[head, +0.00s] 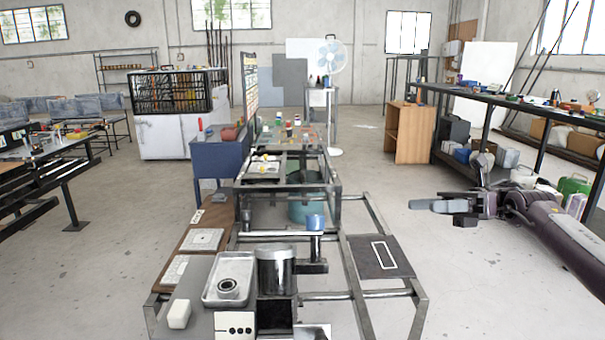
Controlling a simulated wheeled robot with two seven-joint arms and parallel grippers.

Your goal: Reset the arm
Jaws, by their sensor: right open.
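My right gripper (438,206) is in the head view at the right, on an arm that comes in from the right edge. It is open and empty, with its fingers pointing left. It hangs over the open floor, to the right of the workbench frame and apart from it. My left gripper is not in view. On the bench in front of me stand a metal cylinder (275,268), a metal tray (230,280) with a dark ring part (228,287) in it, and a blue cup-like part (315,222) on a bar.
A dark plate with a white rectangle outline (380,256) lies on the right of the metal frame (420,300). A long shelf table (520,108) with boxes stands behind my right arm. A wooden cabinet (410,132) stands farther back. The floor between is clear.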

